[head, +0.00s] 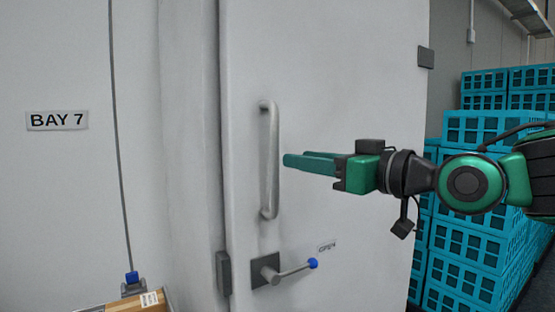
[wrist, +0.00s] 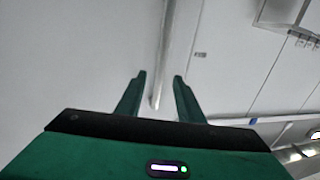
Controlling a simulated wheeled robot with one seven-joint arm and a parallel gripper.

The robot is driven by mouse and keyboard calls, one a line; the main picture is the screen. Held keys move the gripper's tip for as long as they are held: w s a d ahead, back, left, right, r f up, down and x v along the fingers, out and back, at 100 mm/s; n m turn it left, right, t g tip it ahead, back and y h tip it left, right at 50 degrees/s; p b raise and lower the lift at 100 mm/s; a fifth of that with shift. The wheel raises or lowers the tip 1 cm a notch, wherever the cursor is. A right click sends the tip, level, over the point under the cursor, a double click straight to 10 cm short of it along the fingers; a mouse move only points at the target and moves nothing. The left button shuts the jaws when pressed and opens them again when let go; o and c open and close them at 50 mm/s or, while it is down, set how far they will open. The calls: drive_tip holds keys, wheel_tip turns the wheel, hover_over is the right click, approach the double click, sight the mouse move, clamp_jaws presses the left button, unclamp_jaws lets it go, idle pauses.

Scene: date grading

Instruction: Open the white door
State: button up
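The white door (head: 345,130) fills the middle of the head view. A vertical pale pull handle (head: 269,160) is on its left part. Below it is a lever with a blue knob (head: 312,264) on a dark plate, beside a small label (head: 326,247). My gripper (head: 287,160) points left, its fingertips just right of the pull handle with a small gap in the picture. In the wrist view, my gripper (wrist: 159,75) has its fingers apart, and the pull handle (wrist: 166,45) shows between and beyond them. Nothing is gripped. I cannot tell whether the door is latched.
Teal crates (head: 470,240) are stacked to the right of the door. A "BAY 7" sign (head: 57,120) and a dark cable (head: 117,130) are on the left wall. A box (head: 135,303) shows at the bottom left.

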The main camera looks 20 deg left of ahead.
sight(278, 156)
drive_tip(key=x, duration=0.8)
drive_tip(key=shift+w+a+f, duration=0.1)
drive_tip(key=shift+w+a, duration=0.1)
drive_tip(key=shift+a, duration=0.15)
clamp_jaws()
